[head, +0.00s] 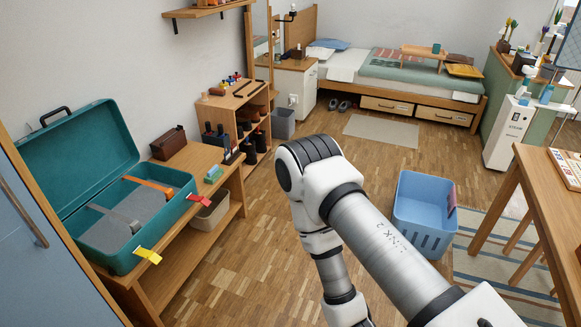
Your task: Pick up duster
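I cannot make out a duster for certain in the head view. One white and grey arm of mine rises from the lower right, bends in the middle of the picture and runs down past the bottom edge. Its gripper is out of the picture. My other arm and its gripper do not show. The arm hides part of the wooden floor behind it.
An open teal suitcase (98,262) lies on a wooden bench (226,182) at left. A blue basket (425,215) stands right of my arm. A wooden table (527,168) is at right, and a bed (482,98) at the back. Floor (250,235) between bench and arm is clear.

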